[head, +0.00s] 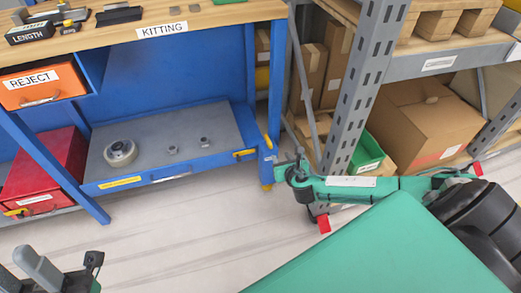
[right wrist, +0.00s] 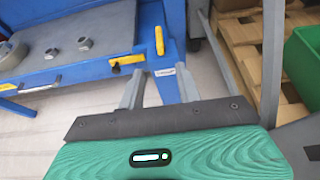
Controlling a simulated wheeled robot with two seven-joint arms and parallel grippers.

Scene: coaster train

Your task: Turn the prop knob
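A yellow lever-like handle (head: 268,142) is on the right front post of the blue bench; it also shows in the right wrist view (right wrist: 159,40). A small yellow-and-black knob (head: 245,153) is on the front edge of the lower grey-topped shelf, left of that post, and in the right wrist view (right wrist: 127,60). I cannot tell which is the prop knob. My right gripper (right wrist: 160,88) is open and empty, fingers toward the post, apart from both handle and knob. My left gripper (head: 40,268) is at the bottom left, partly cut off, away from the bench.
The lower shelf (head: 210,128) carries a round ring-like part (head: 120,153) and two small nuts. A red box (head: 48,168) and an orange REJECT bin (head: 42,85) are at left. A grey rack upright (head: 368,85), cartons and a green bin (head: 367,155) are close to my right arm. Open floor lies in front.

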